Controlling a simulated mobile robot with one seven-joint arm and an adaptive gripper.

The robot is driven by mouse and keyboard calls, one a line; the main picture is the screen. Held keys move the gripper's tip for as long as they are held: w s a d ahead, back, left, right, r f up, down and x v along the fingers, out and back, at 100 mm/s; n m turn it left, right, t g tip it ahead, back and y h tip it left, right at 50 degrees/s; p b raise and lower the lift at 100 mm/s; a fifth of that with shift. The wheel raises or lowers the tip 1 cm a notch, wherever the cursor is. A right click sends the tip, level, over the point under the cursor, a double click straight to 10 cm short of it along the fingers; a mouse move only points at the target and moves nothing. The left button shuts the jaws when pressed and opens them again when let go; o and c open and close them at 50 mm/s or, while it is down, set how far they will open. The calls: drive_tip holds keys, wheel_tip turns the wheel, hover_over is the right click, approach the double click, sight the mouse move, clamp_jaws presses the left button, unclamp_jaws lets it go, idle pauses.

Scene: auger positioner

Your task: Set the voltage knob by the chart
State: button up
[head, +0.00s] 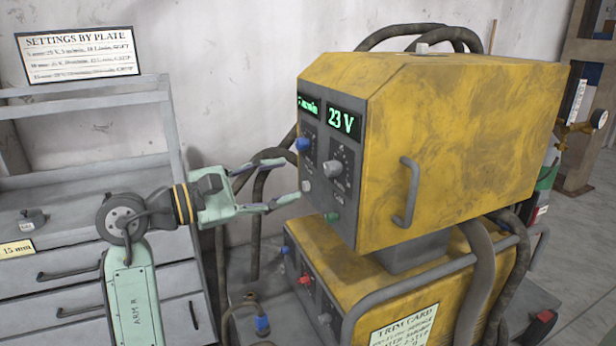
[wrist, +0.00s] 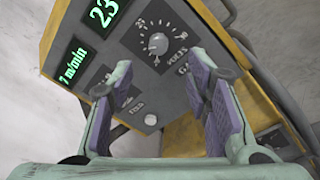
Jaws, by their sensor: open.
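The voltage knob (head: 333,168) is a grey dial on the front panel of the yellow welder unit (head: 450,120). In the wrist view the voltage knob (wrist: 158,44) has a white scale around it and "VOLTS" beneath. The voltage display (head: 341,121) reads 23 V. My gripper (head: 276,183) is open and empty, left of the panel and apart from it. In the wrist view its fingers (wrist: 163,100) spread below the voltage knob. The chart (head: 77,55), titled "SETTINGS BY PLATE", is on the wall at upper left; its rows are too small to read surely.
A blue knob (head: 303,144), a pale button (head: 306,186) and a green connector (head: 331,217) sit near the voltage knob. A lower yellow unit (head: 400,285) bears a trim card (head: 404,328). Cables hang behind my gripper. A grey drawer cabinet (head: 60,262) stands at left with a yellow label (head: 17,249).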

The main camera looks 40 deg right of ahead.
sight(327, 170)
drive_tip(key=d, duration=0.3)
drive_tip(key=d+p, duration=0.1)
drive_tip(key=d, duration=0.2)
drive_tip(key=s+d+p, duration=0.1)
drive_tip(key=d, duration=0.2)
drive_tip(key=shift+s+d, duration=0.1)
drive_tip(key=shift+d, duration=0.3)
drive_tip(key=shift+c, duration=0.5)
clamp_jaws()
